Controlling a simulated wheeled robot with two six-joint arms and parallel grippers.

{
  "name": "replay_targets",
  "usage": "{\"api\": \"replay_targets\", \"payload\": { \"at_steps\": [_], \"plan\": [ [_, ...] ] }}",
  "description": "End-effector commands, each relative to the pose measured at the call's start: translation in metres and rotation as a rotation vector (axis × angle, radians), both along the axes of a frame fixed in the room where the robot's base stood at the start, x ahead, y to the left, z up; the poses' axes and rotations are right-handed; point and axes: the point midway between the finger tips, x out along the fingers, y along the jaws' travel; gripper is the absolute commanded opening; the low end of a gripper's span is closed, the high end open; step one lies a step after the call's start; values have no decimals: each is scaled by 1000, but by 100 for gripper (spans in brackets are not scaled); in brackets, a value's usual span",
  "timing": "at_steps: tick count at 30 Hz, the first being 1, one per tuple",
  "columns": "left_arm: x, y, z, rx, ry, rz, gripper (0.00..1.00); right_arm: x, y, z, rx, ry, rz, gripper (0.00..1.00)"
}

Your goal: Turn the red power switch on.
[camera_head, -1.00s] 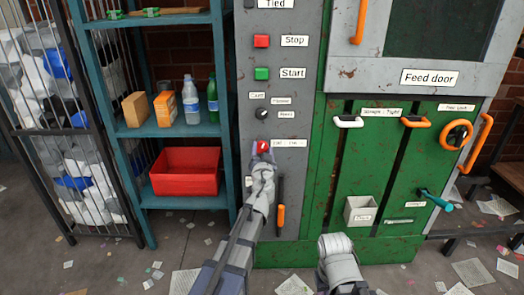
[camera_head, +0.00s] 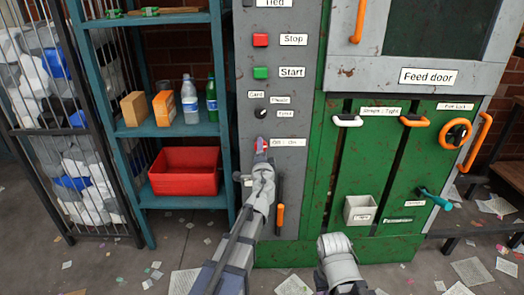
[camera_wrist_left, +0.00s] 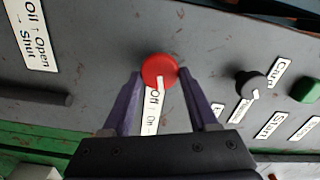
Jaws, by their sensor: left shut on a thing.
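The red power switch (camera_head: 260,143) is a round red knob low on the grey control panel, beside a white off/on label (camera_head: 288,142). In the left wrist view, the red knob (camera_wrist_left: 158,68) sits between the two purple fingers of my left gripper (camera_wrist_left: 160,76), which is shut on it. A white pointer mark on the knob points toward the label, near the word Off. In the head view, my left gripper (camera_head: 262,156) covers the lower part of the knob.
Start (camera_head: 261,73) and stop (camera_head: 260,40) buttons and a black selector knob (camera_head: 261,113) are above the switch. An orange-handled lever (camera_head: 280,214) hangs just below right. A shelf with a red bin (camera_head: 184,171) stands left. Green machine doors are right.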

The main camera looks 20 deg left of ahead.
Motion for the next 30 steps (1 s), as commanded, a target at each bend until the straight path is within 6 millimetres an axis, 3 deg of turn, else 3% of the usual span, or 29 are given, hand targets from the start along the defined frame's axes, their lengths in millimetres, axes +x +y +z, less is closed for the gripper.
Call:
{"api": "replay_targets", "payload": {
  "at_steps": [13,30],
  "plan": [
    [0,-1,-1,215,62,-1,4,0,0,-1,0,0,0,0],
    [0,-1,-1,254,73,-1,4,0,0,-1,0,0,0,0]
  ]
}}
